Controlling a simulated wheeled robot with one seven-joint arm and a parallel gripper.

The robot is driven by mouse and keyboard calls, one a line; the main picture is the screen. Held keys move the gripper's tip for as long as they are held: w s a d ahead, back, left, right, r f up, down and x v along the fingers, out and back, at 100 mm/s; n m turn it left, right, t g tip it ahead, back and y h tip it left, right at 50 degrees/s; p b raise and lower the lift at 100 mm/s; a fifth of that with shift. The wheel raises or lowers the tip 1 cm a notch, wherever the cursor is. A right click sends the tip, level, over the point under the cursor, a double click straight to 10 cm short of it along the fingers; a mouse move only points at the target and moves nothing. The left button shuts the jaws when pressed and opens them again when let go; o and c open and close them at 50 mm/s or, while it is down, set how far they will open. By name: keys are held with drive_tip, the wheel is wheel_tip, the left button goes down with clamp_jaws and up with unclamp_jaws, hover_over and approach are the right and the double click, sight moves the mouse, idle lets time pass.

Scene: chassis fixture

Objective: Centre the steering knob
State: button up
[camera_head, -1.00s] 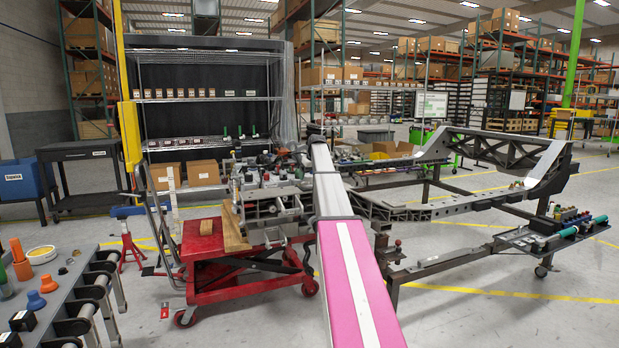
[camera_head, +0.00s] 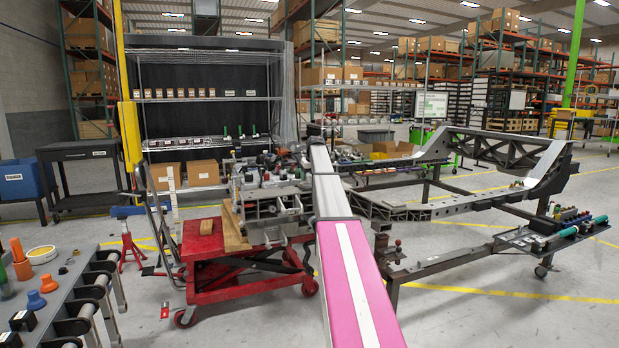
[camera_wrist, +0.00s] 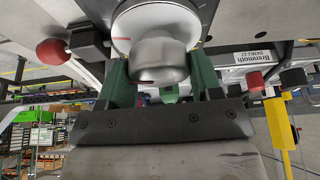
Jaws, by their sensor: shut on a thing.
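The steering knob (camera_wrist: 160,62) is a silver-grey cylinder in front of a round white dial (camera_wrist: 150,18) in the wrist view. A short red line shows on the dial's left side, and a small red mark shows low on the knob. My gripper (camera_wrist: 161,78) has green fingers, one on each side of the knob, and is shut on it. In the head view my arm hides the gripper and the knob.
In the wrist view a red ball-shaped knob (camera_wrist: 54,52) is left of the dial. A red knob (camera_wrist: 255,81) and a black knob (camera_wrist: 293,77) are at right. In the head view a red lift cart (camera_head: 235,270) stands left of my arm, a dark chassis frame (camera_head: 440,262) right.

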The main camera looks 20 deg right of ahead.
drive_tip(key=m+h, duration=0.1)
drive_tip(key=m, duration=0.3)
drive_tip(key=shift+h, duration=0.3)
drive_tip(key=m+h, duration=0.1)
drive_tip(key=m, duration=0.2)
drive_tip(key=shift+m, duration=0.3)
drive_tip(key=m+g+h, duration=0.1)
drive_tip(key=m, duration=0.2)
drive_tip(key=m+g+h, duration=0.1)
drive_tip(key=m, duration=0.2)
drive_tip(key=shift+m+g, duration=0.3)
drive_tip(key=shift+m, duration=0.1)
drive_tip(key=o, duration=0.9)
drive_tip(key=shift+r, duration=0.1)
drive_tip(key=v, duration=1)
drive_tip(key=shift+s+r, duration=0.15)
drive_tip(key=shift+r, duration=0.15)
